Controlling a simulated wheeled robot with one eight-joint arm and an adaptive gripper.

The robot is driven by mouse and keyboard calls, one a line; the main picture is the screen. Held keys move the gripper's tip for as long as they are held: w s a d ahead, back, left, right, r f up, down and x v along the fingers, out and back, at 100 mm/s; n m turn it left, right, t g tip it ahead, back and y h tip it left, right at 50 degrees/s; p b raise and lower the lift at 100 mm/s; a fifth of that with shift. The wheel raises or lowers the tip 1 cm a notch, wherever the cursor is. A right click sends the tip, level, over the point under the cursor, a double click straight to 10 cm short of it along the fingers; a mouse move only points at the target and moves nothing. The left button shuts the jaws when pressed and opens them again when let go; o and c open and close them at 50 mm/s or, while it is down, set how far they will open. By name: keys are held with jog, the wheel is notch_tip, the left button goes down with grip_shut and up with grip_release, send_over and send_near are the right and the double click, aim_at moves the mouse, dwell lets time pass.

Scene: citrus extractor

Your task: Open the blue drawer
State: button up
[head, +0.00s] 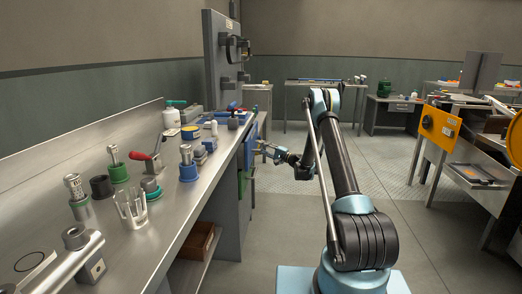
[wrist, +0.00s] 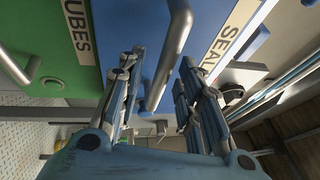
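The blue drawer front (wrist: 125,25) fills the upper middle of the wrist view, with a silver bar handle (wrist: 172,50) across it. My gripper (wrist: 158,65) is open, with one finger on each side of the handle. The bar lies between the fingers, and I see gaps on both sides of it. In the head view my gripper (head: 264,148) is at the right side of the workbench, by the blue drawer (head: 250,143). The drawer looks shut there, but it is small and partly hidden.
A green front (wrist: 40,40) with its own handle (wrist: 28,70) adjoins the blue one. The steel workbench (head: 165,215) is crowded with tools and fittings. An open brown bin (head: 197,240) sits below it.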

jog(key=shift+x, duration=0.8)
grip_shut()
jog(key=shift+s+a, duration=0.1)
jog(key=shift+s, duration=0.05)
